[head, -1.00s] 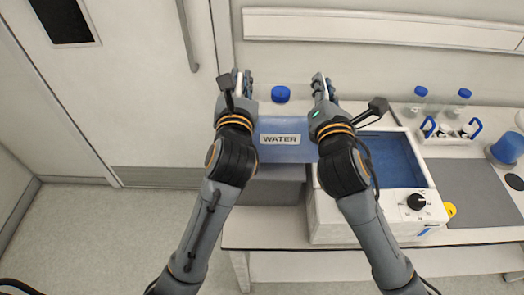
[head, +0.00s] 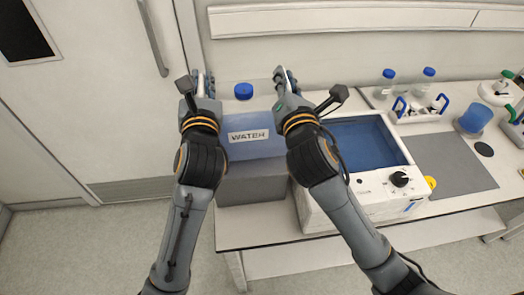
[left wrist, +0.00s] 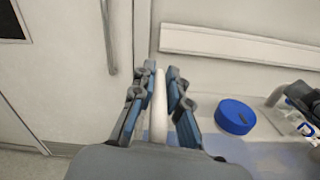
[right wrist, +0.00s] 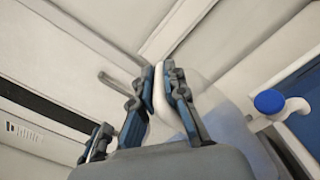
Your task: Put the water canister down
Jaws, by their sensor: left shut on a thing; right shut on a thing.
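The water canister (head: 255,150) is a translucent blue container with a WATER label on its front and a blue cap (head: 243,91). It is upright, between my two arms, directly above or on a grey block; I cannot tell whether it touches. My left gripper (head: 203,78) is shut on the canister's left side; the left wrist view shows a pale handle (left wrist: 159,105) between its fingers. My right gripper (head: 284,76) is shut on the right side, with a pale handle (right wrist: 162,98) between its fingers in the right wrist view. The canister's underside is hidden.
The grey block (head: 250,190) is at the bench's left end. A white water bath (head: 340,205) with a blue basin and black knob is close on the right. Farther right are a bottle rack (head: 417,115), a grey mat (head: 450,168) and a blue cup (head: 474,119). A wall is behind.

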